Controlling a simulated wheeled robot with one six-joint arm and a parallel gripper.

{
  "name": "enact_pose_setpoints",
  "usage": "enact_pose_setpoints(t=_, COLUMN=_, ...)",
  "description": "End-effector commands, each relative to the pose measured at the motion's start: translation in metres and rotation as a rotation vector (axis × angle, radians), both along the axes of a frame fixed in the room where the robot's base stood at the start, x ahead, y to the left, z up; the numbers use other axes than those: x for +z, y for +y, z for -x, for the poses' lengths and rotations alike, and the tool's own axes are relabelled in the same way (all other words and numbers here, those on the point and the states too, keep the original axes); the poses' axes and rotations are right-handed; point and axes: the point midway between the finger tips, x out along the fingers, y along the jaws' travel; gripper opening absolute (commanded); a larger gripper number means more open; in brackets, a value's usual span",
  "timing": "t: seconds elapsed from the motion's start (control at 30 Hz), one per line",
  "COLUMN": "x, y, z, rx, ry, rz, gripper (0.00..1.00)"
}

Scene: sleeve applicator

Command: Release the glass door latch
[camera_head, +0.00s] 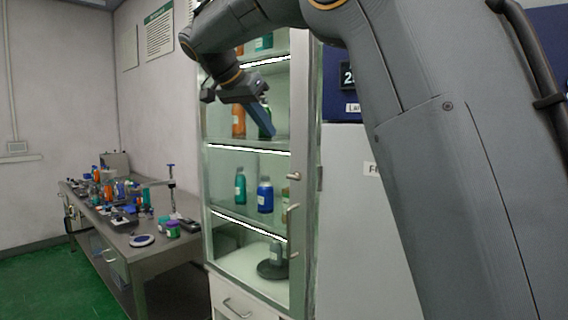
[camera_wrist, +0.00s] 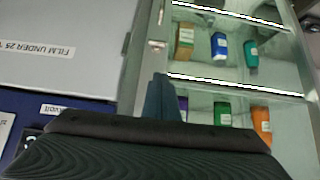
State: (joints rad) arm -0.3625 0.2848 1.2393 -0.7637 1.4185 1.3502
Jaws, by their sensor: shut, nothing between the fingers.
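The tall cabinet's glass door (camera_head: 248,180) looks shut, with a pale frame (camera_head: 298,130) along its right side. Small metal fittings sit on that frame: an upper one (camera_head: 293,178), a handle-like one (camera_head: 291,208) and a lower one (camera_head: 294,254). I cannot tell which is the latch. A fitting (camera_wrist: 157,44) also shows in the wrist view, beyond my fingertips. My gripper (camera_head: 271,131) is shut and empty, in front of the glass and above the upper fitting. Its blue fingers (camera_wrist: 160,82) point toward the frame in the wrist view, apart from the fitting.
Bottles, such as a blue one (camera_head: 265,195), stand on shelves behind the glass. A drawer (camera_head: 236,305) is below. A grey cabinet (camera_head: 350,225) stands at right. A cluttered workbench (camera_head: 185,250) is at left, with green floor (camera_head: 45,285) beside it.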

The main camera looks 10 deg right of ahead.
Motion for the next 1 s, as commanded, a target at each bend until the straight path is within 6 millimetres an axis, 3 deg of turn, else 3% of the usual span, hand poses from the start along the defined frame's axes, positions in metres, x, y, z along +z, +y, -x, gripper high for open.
enact_pose_setpoints(t=0.47, x=-0.011, y=-0.010, z=-0.006, rx=-0.001, ry=0.002, rz=0.000, gripper=0.00)
enact_pose_setpoints(t=0.9, x=-0.069, y=-0.058, z=-0.040, rx=0.000, ry=0.005, rz=0.001, gripper=0.00)
enact_pose_setpoints(t=1.0, x=-0.084, y=-0.058, z=-0.041, rx=0.004, ry=0.006, rz=0.000, gripper=0.00)
